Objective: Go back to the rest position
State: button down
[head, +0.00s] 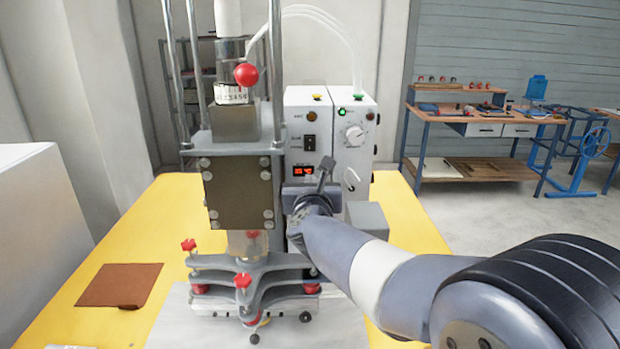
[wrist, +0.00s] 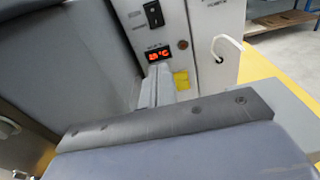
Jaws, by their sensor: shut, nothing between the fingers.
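My gripper (head: 325,172) is in front of the white control box of the welding machine, just right of the machine's dark press block. In the head view its fingers point up and away, towards the box's front panel. The fingers are shut with nothing held. In the wrist view the narrow grey fingers (wrist: 158,88) stand below the red display. I cannot tell how small the gap to the panel is. My arm reaches in from the lower right.
The welding machine (head: 240,190) stands on a yellow table (head: 140,215) with steel columns and red knobs. Its control box (head: 355,125) has a switch and dial. A brown sheet (head: 120,284) lies at left. A workbench (head: 480,125) stands at the back right, with open floor before it.

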jog(key=shift+s, duration=0.65)
jog(key=shift+w, duration=0.15)
